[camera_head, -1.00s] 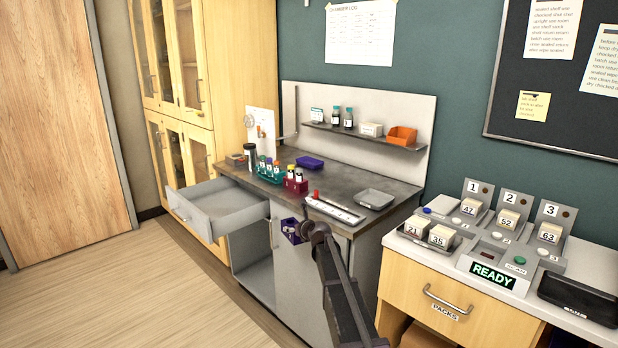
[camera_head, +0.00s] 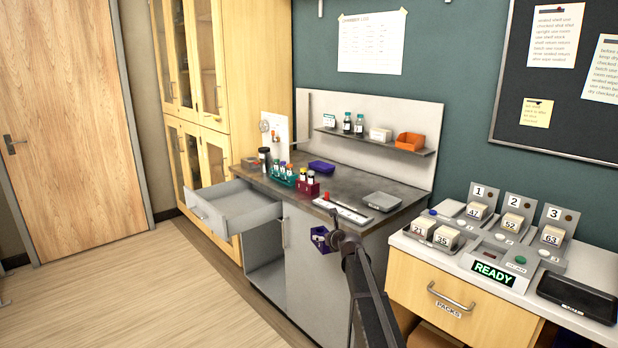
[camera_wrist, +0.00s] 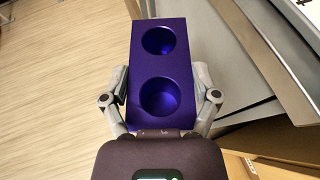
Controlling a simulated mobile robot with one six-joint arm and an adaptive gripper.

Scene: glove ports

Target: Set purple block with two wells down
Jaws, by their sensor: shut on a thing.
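The purple block with two wells (camera_wrist: 160,66) is in my gripper (camera_wrist: 160,92), with a finger on each long side. Both round wells face the wrist camera and look empty. In the head view the block (camera_head: 320,239) shows small, in front of the grey workbench cabinet and below the bench top's edge. My arm partly covers it there, and the fingers cannot be made out. In the wrist view the wood floor lies beyond the block on the left, and cabinet edges lie on the right.
The grey bench top (camera_head: 345,183) holds a teal tube rack (camera_head: 283,180), a red rack (camera_head: 307,189), a purple tray (camera_head: 321,167) and a grey dish (camera_head: 381,201). A drawer (camera_head: 235,207) stands open at left. A counter (camera_head: 455,262) with numbered stations is at right.

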